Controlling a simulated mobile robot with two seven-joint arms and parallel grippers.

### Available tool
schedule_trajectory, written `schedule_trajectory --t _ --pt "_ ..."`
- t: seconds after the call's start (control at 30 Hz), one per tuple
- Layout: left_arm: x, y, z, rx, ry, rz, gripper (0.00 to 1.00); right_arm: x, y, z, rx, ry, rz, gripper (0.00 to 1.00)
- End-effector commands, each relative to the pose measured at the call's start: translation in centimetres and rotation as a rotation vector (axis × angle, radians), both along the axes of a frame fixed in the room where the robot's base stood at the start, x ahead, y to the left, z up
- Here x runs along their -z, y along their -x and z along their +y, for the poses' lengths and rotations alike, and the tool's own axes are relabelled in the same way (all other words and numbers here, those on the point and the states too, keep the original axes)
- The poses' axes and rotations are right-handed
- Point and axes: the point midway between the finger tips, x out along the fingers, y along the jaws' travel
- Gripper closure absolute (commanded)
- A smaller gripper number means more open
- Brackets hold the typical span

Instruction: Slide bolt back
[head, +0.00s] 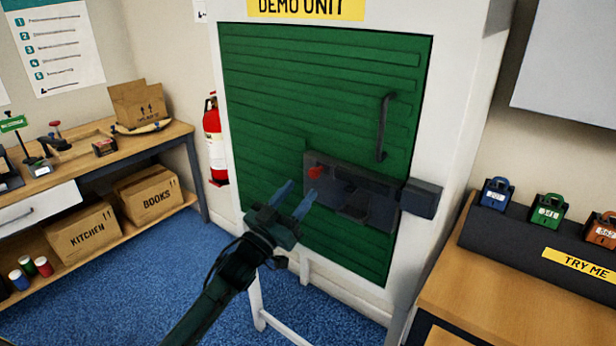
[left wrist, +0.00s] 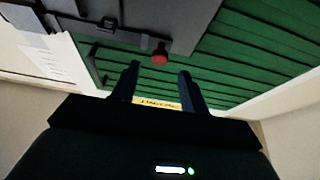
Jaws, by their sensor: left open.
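The bolt's red knob (head: 315,172) is at the left end of a dark grey lock plate (head: 328,186) on the green door (head: 270,110). A dark block (head: 423,198) sits at the plate's right end, on the white frame. My left gripper (head: 299,190) is open, its blue-grey fingers pointing at the knob. In the left wrist view the red knob (left wrist: 159,59) shows between and just beyond the two fingertips (left wrist: 159,71). I see no contact, and the exact gap is unclear. The bar behind the knob is hard to make out. My right gripper is out of view.
A dark vertical handle (head: 384,128) is above the plate. A counter with coloured padlocks (head: 548,210) stands at the right. A workbench with boxes (head: 145,195) and a red fire extinguisher (head: 212,140) are at the left. Blue carpet (head: 110,295) is clear in front.

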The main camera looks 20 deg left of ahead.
Motion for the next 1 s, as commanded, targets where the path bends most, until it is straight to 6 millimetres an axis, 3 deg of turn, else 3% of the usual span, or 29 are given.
schedule_trajectory --t 0.1,0.27,0.67,1.0 --pt "-1.0 -1.9 -0.7 0.000 0.001 -0.001 0.55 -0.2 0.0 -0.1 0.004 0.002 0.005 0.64" --pt "-1.6 -3.4 -1.2 0.000 0.000 0.000 0.55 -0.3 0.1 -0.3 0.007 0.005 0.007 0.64" --pt "-1.7 -3.9 -1.5 0.000 0.000 0.001 0.56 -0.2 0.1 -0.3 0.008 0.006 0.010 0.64" --pt "-1.7 -3.9 -1.4 0.000 -0.001 0.001 0.84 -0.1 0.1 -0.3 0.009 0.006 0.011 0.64"
